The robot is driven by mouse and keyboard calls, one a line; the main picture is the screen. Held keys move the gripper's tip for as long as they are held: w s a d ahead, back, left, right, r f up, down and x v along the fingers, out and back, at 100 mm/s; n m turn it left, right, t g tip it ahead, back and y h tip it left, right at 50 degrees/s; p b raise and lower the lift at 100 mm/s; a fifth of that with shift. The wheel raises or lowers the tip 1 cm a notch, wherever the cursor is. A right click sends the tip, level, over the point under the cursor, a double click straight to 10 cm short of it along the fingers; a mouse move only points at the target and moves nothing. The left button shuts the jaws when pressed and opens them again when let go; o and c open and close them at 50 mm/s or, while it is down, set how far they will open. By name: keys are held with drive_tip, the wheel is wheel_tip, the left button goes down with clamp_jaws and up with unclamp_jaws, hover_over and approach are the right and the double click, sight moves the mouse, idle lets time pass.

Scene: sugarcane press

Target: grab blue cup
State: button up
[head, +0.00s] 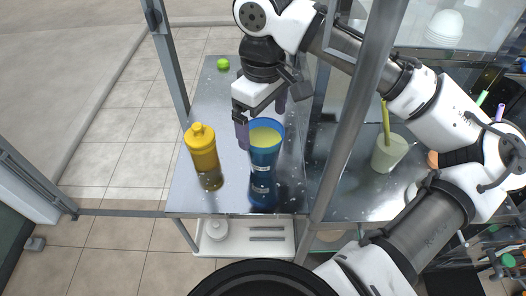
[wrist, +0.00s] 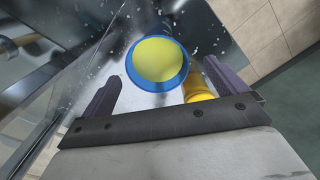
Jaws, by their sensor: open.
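The blue cup (head: 264,158) stands upright on a steel counter, filled with yellow-green liquid, with its reflection below it. It also shows from above in the wrist view (wrist: 158,62), between and beyond the fingertips. My gripper (head: 261,120) is open and empty, just behind the cup's top in the head view. In the wrist view my two purple-grey fingers (wrist: 161,76) are spread on either side of the cup's near rim. I cannot tell whether a finger touches the cup.
A yellow bottle (head: 202,150) stands just left of the cup; it shows close to the right finger in the wrist view (wrist: 196,88). A green round fruit (head: 223,64) lies at the counter's far end. A metal post (head: 352,125) and a pale cup (head: 389,153) are to the right.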

sight(263, 134)
drive_tip(key=shift+w+f+b, duration=0.15)
drive_tip(key=shift+f+b, duration=1.1)
drive_tip(key=shift+b, duration=0.05)
drive_tip(key=shift+w+f+b, duration=0.15)
drive_tip(key=shift+f+b, duration=1.1)
drive_tip(key=shift+b, duration=0.05)
drive_tip(key=shift+r, duration=0.1)
drive_tip(key=c, duration=1.8)
